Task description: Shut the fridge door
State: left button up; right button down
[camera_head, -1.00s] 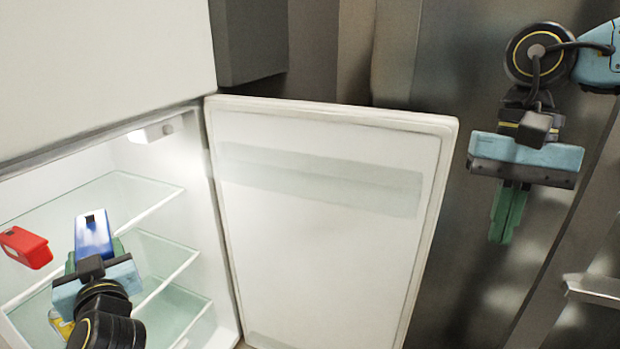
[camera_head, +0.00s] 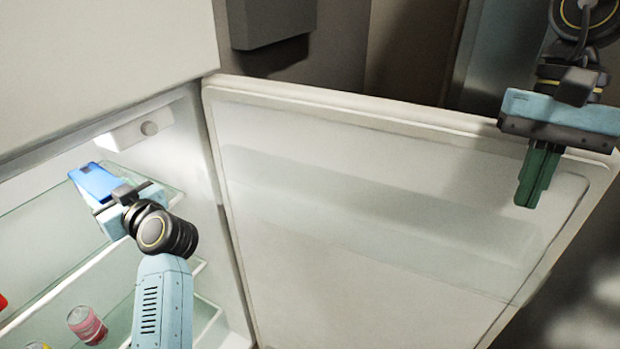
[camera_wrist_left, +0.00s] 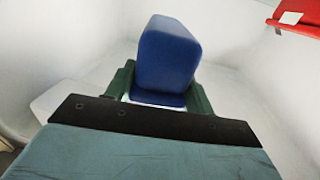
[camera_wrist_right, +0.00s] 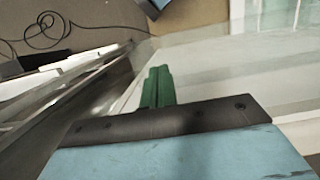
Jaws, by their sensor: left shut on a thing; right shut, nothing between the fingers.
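The fridge door (camera_head: 400,215) stands wide open, its white inner side facing me, hinged beside the lit fridge interior (camera_head: 185,140). My left gripper (camera_head: 105,195) is inside the fridge at the upper glass shelf. It is shut on a blue box (camera_head: 92,180), which also shows between the green fingers in the left wrist view (camera_wrist_left: 168,60). My right gripper (camera_head: 532,190) is shut and empty, pointing down in front of the door's upper right part in the head view. Its green fingers lie together in the right wrist view (camera_wrist_right: 157,88). Whether they touch the door is unclear.
A red item (camera_wrist_left: 300,20) is at the upper right of the left wrist view. A pink-and-clear jar (camera_head: 86,325) stands on a lower shelf. Dark cables (camera_wrist_right: 50,30) lie on the brown floor. A grey wall box (camera_head: 270,22) is above the door.

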pick_arm(q)
jog(key=shift+w+r, duration=0.15)
jog(key=shift+w, duration=0.15)
jog(key=shift+s+f+b, duration=0.3)
jog(key=shift+f+b, duration=0.2)
jog(key=shift+b, duration=0.15)
pick_arm(e)
jog(key=x, duration=0.8)
jog(key=shift+s+f, duration=0.15)
jog(key=shift+f, duration=0.1)
jog(key=shift+s+a+f, duration=0.1)
jog(key=shift+f, duration=0.45)
pick_arm(q)
jog(key=shift+f, duration=0.1)
